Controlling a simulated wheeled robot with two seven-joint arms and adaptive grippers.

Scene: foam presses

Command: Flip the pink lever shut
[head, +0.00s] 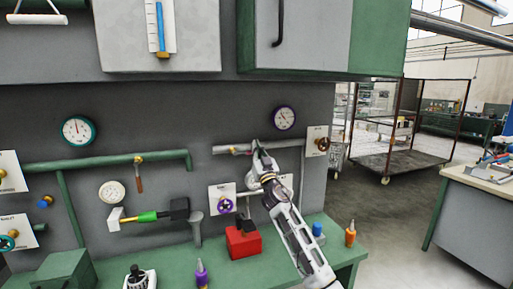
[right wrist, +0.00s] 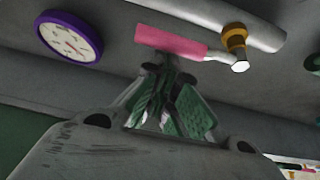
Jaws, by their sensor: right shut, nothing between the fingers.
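The pink lever (right wrist: 170,41) shows clearly in the right wrist view. Its metal stem runs to a brass valve (right wrist: 233,38) on a grey pipe (right wrist: 225,12), and the lever lies roughly along the pipe. In the head view the lever is tiny and partly hidden by my right gripper (head: 257,147). That gripper is shut and empty. In the right wrist view its fingertips (right wrist: 166,62) are right at the pink handle's edge, near its middle; I cannot tell whether they touch. My left gripper is not in view.
A purple-rimmed gauge (head: 284,118) hangs near the pipe. A purple valve knob (head: 224,204) is below. A red box (head: 242,241), a purple bottle (head: 201,275) and an orange bottle (head: 350,234) stand on the green bench (head: 345,252). A green-handled lever (head: 147,217) is at left.

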